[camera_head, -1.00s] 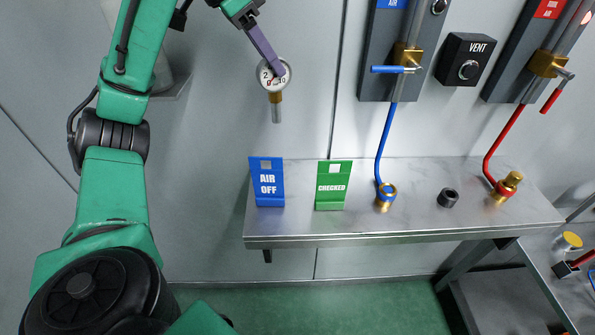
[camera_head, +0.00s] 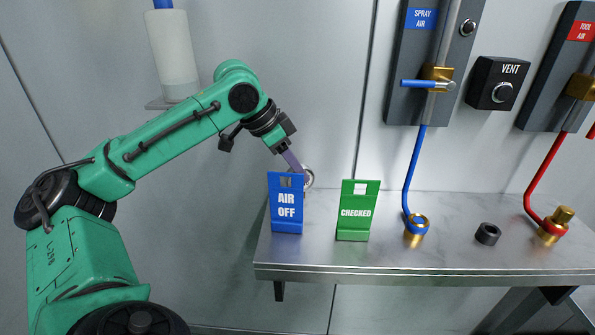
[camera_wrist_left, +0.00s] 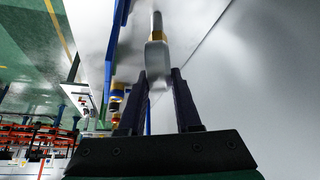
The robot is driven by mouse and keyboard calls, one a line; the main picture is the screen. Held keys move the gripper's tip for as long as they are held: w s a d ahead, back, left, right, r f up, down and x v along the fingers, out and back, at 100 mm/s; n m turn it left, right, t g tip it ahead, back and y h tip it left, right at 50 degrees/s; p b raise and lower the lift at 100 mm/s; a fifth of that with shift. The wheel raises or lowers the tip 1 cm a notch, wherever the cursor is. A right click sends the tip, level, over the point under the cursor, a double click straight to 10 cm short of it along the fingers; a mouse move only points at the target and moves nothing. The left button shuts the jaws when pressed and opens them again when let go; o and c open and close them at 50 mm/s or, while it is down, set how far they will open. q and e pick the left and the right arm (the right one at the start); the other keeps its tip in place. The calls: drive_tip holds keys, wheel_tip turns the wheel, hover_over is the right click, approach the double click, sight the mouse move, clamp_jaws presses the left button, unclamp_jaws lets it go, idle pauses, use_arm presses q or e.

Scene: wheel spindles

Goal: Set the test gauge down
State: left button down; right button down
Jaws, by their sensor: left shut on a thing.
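The test gauge (camera_head: 309,178), a small round dial, shows only in part at the left end of the metal shelf (camera_head: 330,263), behind the blue AIR OFF sign (camera_head: 287,213). My left gripper (camera_head: 297,167) reaches in from the upper left and is shut on the gauge. In the left wrist view the gauge (camera_wrist_left: 157,54) sits edge-on between the fingertips of the gripper (camera_wrist_left: 158,76), with its brass fitting and stem pointing away. The sign hides the gauge's lower end, so I cannot tell whether it touches the shelf. My right gripper is not in view.
A green CHECKED sign (camera_head: 357,213) stands right of the blue one. Further right are the blue hose's brass coupling (camera_head: 416,232), a dark ring (camera_head: 488,234) and the red hose's brass coupling (camera_head: 552,228). A white cylinder (camera_head: 174,55) is on the wall.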

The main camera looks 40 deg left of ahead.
use_arm(q)
drive_tip(key=shift+w, duration=0.1)
drive_tip(key=c, duration=0.6)
unclamp_jaws()
drive_tip(key=shift+a+f, duration=0.1)
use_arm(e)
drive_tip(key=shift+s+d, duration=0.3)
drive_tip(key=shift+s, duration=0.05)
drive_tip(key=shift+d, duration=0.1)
use_arm(q)
drive_tip(key=p+v, duration=0.1)
drive_tip(key=v, duration=1.1)
drive_tip(key=shift+p, duration=0.3)
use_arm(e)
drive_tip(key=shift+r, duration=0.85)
